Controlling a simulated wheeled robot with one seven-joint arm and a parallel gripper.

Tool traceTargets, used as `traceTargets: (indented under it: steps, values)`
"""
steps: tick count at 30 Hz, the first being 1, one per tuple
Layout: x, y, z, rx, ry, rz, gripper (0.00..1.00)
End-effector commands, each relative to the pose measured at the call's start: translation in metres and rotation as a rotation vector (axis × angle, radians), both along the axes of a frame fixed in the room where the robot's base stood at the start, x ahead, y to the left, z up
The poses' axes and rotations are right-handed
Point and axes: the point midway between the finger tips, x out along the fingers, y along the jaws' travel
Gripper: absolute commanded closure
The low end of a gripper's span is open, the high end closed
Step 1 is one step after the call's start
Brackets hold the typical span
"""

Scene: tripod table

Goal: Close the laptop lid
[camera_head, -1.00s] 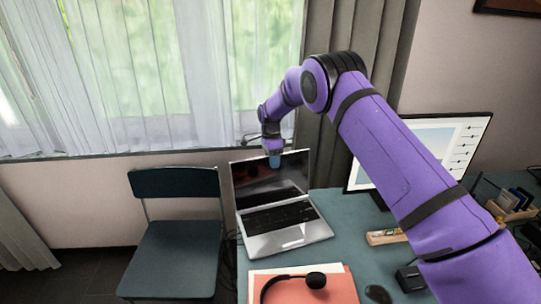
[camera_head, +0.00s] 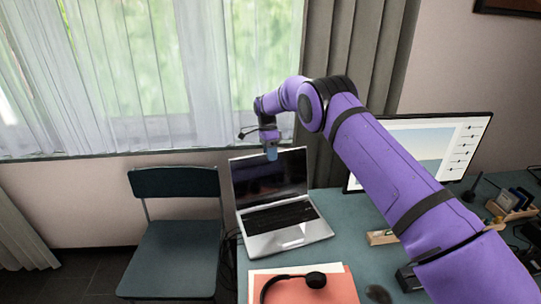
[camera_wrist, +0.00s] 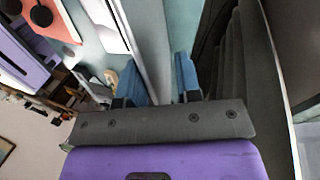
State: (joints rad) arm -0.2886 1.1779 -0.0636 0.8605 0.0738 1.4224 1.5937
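The silver laptop (camera_head: 283,238) stands open on the teal table, its keyboard facing the near side. Its dark-screened lid (camera_head: 250,180) is raised and roughly upright. My gripper (camera_head: 271,154) is at the lid's top edge, pointing down, with its blue fingertips overlapping the upper part of the screen. In the wrist view my gripper (camera_wrist: 160,82) shows two blue fingers set apart. The lid's pale edge (camera_wrist: 152,45) runs up the picture in line with the gap; I cannot tell whether the fingers touch it.
A dark chair (camera_head: 175,255) stands left of the table (camera_head: 340,205). A black headset (camera_head: 316,280) lies on a red folder (camera_head: 338,291) in front of the laptop. A monitor (camera_head: 440,140) stands to the right, behind my arm. A curtained window is behind.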

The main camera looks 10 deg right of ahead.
Motion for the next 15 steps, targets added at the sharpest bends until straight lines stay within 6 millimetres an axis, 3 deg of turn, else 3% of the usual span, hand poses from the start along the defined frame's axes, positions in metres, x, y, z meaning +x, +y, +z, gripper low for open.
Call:
traceTargets:
  steps: [4, 7, 10, 15]
  values:
    - [0.012, 0.008, 0.057, 0.007, -0.031, 0.0, 0.68]
    - [0.015, 0.011, 0.085, 0.007, -0.041, -0.001, 0.68]
    - [0.014, 0.011, 0.088, 0.008, -0.039, -0.001, 0.68]
    - [0.007, 0.01, 0.067, 0.008, -0.037, -0.001, 0.68]
